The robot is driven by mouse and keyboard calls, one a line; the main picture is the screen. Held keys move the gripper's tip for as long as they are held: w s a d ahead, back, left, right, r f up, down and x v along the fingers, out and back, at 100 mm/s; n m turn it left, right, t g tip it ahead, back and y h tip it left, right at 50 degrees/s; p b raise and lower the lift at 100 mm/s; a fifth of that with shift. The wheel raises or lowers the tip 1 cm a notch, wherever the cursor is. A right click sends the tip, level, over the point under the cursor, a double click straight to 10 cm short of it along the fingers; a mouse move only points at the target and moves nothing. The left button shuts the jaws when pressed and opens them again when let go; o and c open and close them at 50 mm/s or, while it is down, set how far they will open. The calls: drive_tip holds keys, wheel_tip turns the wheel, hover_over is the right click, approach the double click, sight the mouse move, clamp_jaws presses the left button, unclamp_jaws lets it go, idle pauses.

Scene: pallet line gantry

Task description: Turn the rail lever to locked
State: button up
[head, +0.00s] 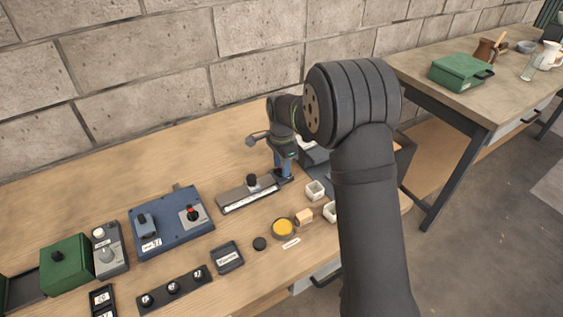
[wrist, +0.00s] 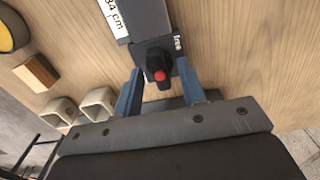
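The rail (head: 232,202) is a long dark bar with a pale scale strip, lying on the wooden bench; a black knob stands partway along it. In the wrist view the rail's end (wrist: 141,20) shows a "34 cm" label. The rail lever (wrist: 153,58) is a small dark part with a red tip at this end, beside a label that seems to read "free". My gripper (wrist: 159,68) has its blue fingers apart, one on each side of the lever, with no clear grip on it. In the head view my gripper (head: 283,172) is over the rail's right end and mostly hides the lever.
A blue switch box (head: 171,238) stands to the left. Dark bins behind my arm are partly hidden. The bench behind the rail is clear.

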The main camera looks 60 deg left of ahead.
sight(281, 167)
wheel_tip(281, 167, up, 18)
drive_tip(key=shift+f, duration=0.25)
drive_tip(key=shift+f, duration=0.15)
idle(0.6)
wheel_tip(281, 167, down, 17)
drive_tip(key=shift+f, duration=0.15)
idle(0.4)
